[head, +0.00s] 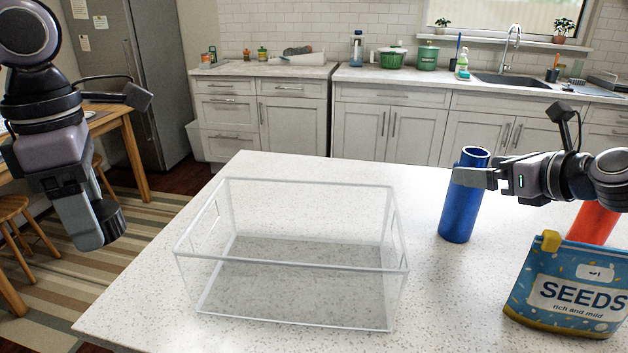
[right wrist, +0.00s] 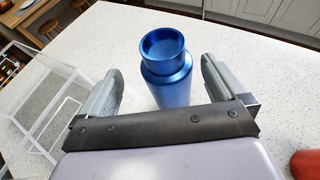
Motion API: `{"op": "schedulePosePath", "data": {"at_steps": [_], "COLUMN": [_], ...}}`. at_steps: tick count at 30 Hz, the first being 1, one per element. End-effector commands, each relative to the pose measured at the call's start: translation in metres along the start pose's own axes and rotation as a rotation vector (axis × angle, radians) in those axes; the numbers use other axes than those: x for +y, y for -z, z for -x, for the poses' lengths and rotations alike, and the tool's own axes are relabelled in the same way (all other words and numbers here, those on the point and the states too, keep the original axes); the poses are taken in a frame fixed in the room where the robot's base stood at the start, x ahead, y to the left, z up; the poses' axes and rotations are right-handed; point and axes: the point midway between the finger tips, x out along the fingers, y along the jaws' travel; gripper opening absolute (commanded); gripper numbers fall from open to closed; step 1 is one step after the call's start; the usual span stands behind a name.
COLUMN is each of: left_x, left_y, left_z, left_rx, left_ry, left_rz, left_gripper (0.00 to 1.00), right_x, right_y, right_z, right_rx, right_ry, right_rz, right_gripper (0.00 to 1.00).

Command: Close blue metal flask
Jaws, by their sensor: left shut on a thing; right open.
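The blue metal flask (head: 461,212) stands upright on the counter, right of the wire-framed basket. Its top shows an open rim with no cap on it; the rim also shows in the right wrist view (right wrist: 163,47). My right gripper (head: 474,178) is open at the flask's upper part, and in the right wrist view the flask (right wrist: 172,88) stands between its fingers with gaps at both sides. My left gripper (head: 92,222) is at the far left, beyond the counter's edge, shut on a small dark piece (head: 110,220), possibly a cap; its shape is hard to tell.
A clear basket with a white frame (head: 290,265) stands empty on the counter. The counter (head: 420,310) between basket and flask is clear.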

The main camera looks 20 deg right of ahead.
Motion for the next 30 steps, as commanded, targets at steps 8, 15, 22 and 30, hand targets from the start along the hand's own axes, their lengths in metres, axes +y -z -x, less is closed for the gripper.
{"op": "schedulePosePath", "data": {"at_steps": [8, 15, 22, 30], "left_x": [0.000, 0.000, 0.000, 0.000], "left_y": [0.000, 0.000, 0.000, 0.000], "left_z": [0.000, 0.000, 0.001, -0.002], "left_rx": [0.000, 0.000, 0.000, 0.000], "left_ry": [0.000, 0.000, 0.000, 0.000], "left_rz": [0.000, 0.000, 0.000, 0.000], "left_gripper": [0.32, 0.32, 0.32, 0.32], "right_x": [0.000, 0.000, -0.004, -0.008], "right_y": [0.000, 0.001, 0.005, 0.008], "right_z": [-0.004, -0.005, -0.020, -0.040], "right_rx": [-0.001, 0.000, 0.002, 0.002], "right_ry": [0.001, 0.000, 0.001, 0.001], "right_rz": [-0.001, -0.001, -0.004, 0.000], "right_gripper": [0.98, 0.98, 0.98, 0.98]}}
